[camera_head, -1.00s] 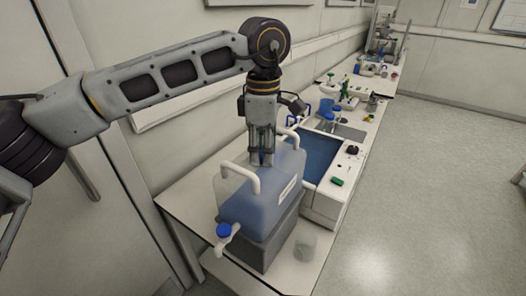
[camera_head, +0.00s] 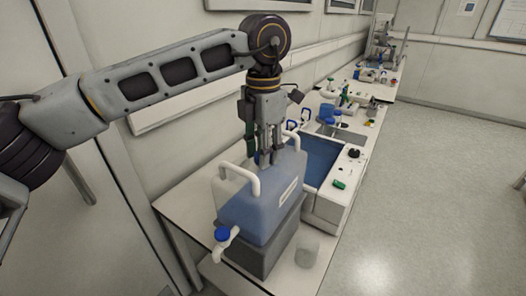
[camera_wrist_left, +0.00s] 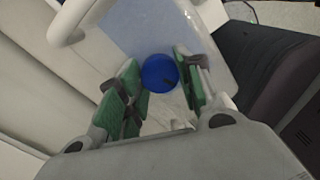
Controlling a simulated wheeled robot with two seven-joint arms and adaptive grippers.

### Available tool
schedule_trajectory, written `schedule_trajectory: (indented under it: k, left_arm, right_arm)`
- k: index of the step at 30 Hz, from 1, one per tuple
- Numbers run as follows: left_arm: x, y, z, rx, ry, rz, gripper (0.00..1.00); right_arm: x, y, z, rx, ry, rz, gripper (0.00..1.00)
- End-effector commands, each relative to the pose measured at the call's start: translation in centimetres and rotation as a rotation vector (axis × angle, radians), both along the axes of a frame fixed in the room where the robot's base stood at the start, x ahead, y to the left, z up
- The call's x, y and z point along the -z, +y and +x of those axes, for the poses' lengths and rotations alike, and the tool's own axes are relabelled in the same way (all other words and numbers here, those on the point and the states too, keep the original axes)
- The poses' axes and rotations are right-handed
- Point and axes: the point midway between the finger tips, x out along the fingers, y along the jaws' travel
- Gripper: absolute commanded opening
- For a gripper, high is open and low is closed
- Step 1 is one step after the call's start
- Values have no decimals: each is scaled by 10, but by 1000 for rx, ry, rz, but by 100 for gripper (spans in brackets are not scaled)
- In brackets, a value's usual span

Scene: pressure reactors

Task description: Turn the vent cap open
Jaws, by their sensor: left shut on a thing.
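The carboy, a translucent jug with bluish liquid and white handles (camera_head: 245,205), stands on a grey block at the near end of the bench. My left gripper (camera_head: 268,161) points straight down onto its top. In the left wrist view the round blue vent cap (camera_wrist_left: 160,73) sits between the green-padded fingers of the left gripper (camera_wrist_left: 160,82), which is shut on it. How far the cap is turned cannot be told. My right gripper is not in view.
A spigot with a blue knob (camera_head: 222,234) sticks out low at the carboy's front. A clear beaker (camera_head: 307,251) stands beside the grey block (camera_head: 270,252). A blue-filled basin (camera_head: 321,160) lies behind, and a wall runs along the left.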

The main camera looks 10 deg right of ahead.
Motion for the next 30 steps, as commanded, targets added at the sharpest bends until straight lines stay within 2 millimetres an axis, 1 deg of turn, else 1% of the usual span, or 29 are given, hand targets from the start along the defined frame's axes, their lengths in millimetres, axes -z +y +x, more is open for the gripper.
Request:
schedule_trajectory:
  k: [8, 21, 22, 27, 30]
  left_arm:
    - [-1, 0, 0, -83, -1, -2, 12]
    - [-1, 0, 0, -94, -2, -1, 12]
    - [-1, 0, 0, -93, -2, -1, 38]
    - [-1, 0, 0, -93, -2, -1, 58]
    - [0, 0, 0, -93, 0, -1, 58]
  right_arm:
    - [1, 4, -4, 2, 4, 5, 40]
    - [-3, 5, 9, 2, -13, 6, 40]
    - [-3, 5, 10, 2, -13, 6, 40]
    - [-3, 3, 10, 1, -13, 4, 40]
    - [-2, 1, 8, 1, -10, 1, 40]
